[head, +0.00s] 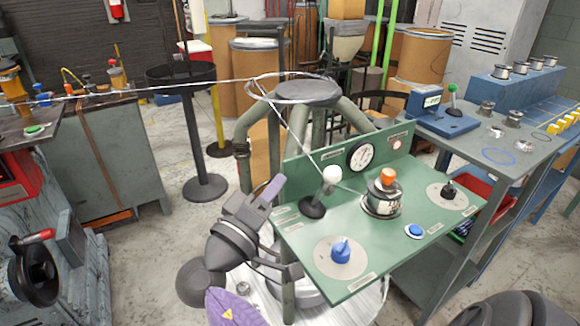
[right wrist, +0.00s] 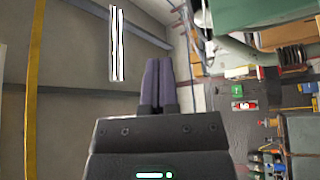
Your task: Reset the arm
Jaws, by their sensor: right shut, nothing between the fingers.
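The green control panel (head: 310,235) carries a lever with a white knob (head: 332,174) on a black base, tilted up and to the right. Beside it are an orange-topped knob (head: 388,176), a blue knob (head: 340,250), a black knob (head: 448,190) and a blue button (head: 414,231). I cannot tell which part is the arm the task names. My right gripper (head: 273,188) is just left of the panel, pointing up, apart from the white-knobbed lever. In the right wrist view its purple-grey fingers (right wrist: 158,82) are together and empty. My left gripper is not seen.
A thin wire (head: 150,86) runs from the left bench to a ring over the coiler's round top (head: 308,92). A dial gauge (head: 362,154) stands at the panel's back. A grey bench (head: 470,150) with spools is at right. Open floor (head: 170,150) lies at left.

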